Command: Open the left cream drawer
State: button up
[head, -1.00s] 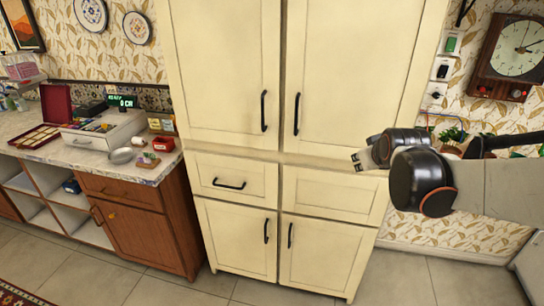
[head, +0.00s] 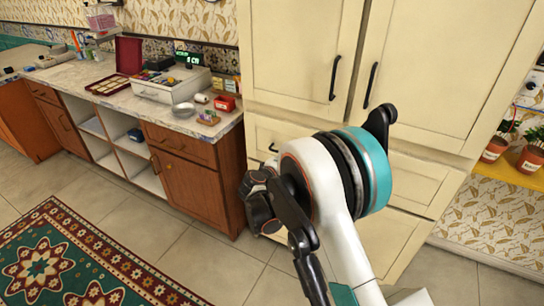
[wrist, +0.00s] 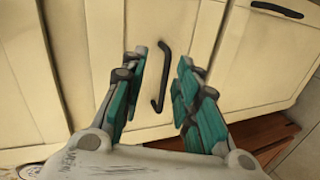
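The left cream drawer (head: 262,131) is in the head view, left of my arm, which hides much of its front. Its black bar handle (head: 272,147) just shows beside my arm. The drawer looks shut. The wrist view is turned sideways: the handle (wrist: 162,78) runs roughly vertical there, on the cream drawer front (wrist: 195,30). My gripper (wrist: 163,58) is open, with teal-padded fingers on either side of the handle. I cannot tell whether the fingers reach around it or stop short. No finger contact with the handle shows.
The lower door's black handle (wrist: 277,10) is at the wrist view's upper right. A brown wooden cabinet (head: 185,188) stands left of the cream cupboard, under a cluttered counter (head: 60,75). A patterned rug (head: 75,262) lies on the tiled floor at lower left.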

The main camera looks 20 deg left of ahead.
jog(key=s+a+f+n+t, duration=0.1)
jog(key=s+a+f+t, duration=0.15)
jog(key=a, duration=0.35)
jog(key=shift+g, duration=0.45)
jog(key=shift+b+x, duration=2.35)
jog(key=shift+x, duration=3.95)
jog(key=shift+a, duration=0.15)
grip_shut()
